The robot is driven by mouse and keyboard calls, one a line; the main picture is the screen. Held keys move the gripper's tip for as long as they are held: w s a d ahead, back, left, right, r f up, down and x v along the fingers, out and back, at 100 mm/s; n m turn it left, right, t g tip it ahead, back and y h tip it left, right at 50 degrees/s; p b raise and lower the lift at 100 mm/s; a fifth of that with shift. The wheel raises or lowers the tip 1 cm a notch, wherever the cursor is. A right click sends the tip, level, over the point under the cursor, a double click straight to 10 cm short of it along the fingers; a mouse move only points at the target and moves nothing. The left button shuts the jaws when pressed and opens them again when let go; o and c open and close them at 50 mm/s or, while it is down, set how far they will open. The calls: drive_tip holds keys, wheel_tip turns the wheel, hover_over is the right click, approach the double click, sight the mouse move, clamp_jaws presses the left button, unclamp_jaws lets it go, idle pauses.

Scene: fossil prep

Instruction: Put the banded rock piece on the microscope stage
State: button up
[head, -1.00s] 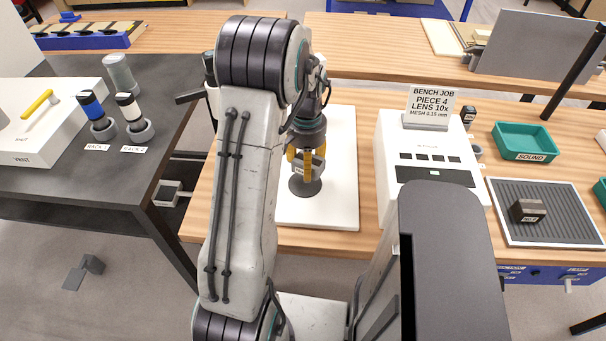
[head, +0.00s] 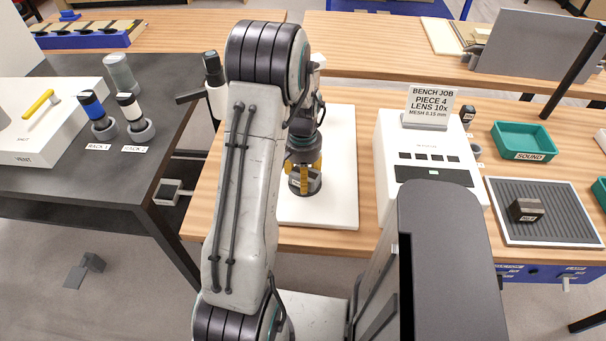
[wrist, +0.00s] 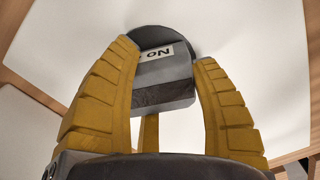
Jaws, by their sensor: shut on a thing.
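The banded rock piece (wrist: 165,82) is a grey block with a darker band and a white label partly reading "No". My gripper (wrist: 167,58) has its yellow fingers shut on the piece from both sides. In the head view, my gripper (head: 304,172) holds it low, over or on the dark round stage (head: 305,192). The stage's dark edge also shows behind the piece in the wrist view (wrist: 160,34). I cannot tell whether the piece touches the stage. The white board (head: 342,190) lies beneath the stage. My arm hides part of this area.
A white device (head: 430,150) with a "BENCH JOB PIECE 4 LENS 10x" sign (head: 432,103) stands to the right. Beyond it are a ribbed tray (head: 500,195) with a dark rock (head: 527,210) and a green "SOUND" bin (head: 525,138). A dark bench (head: 60,190) is at left.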

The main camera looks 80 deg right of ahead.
drive_tip(key=shift+f, duration=0.15)
drive_tip(key=o, duration=1.2)
drive_tip(key=shift+r, duration=0.2)
wheel_tip(320, 180, up, 12)
drive_tip(key=w+a+r+n+t+h, duration=0.1)
drive_tip(key=w+a+r+n, duration=0.35)
drive_tip(key=w+a, duration=0.5)
drive_tip(key=w+a+r+n, duration=0.3)
drive_tip(key=w+a+n, duration=0.25)
drive_tip(key=w, duration=0.65)
drive_tip(key=a+n+t, duration=0.1)
drive_tip(key=a+n, duration=0.3)
drive_tip(key=a, duration=0.4)
drive_tip(key=a+n+t, duration=0.1)
drive_tip(key=a+n, duration=0.2)
drive_tip(key=a, duration=0.6)
drive_tip(key=s+a+n+t+y, duration=0.1)
drive_tip(key=a+n, duration=0.3)
drive_tip(key=a, duration=0.4)
drive_tip(key=shift+a+n, duration=0.15)
drive_tip(key=shift+n, duration=0.15)
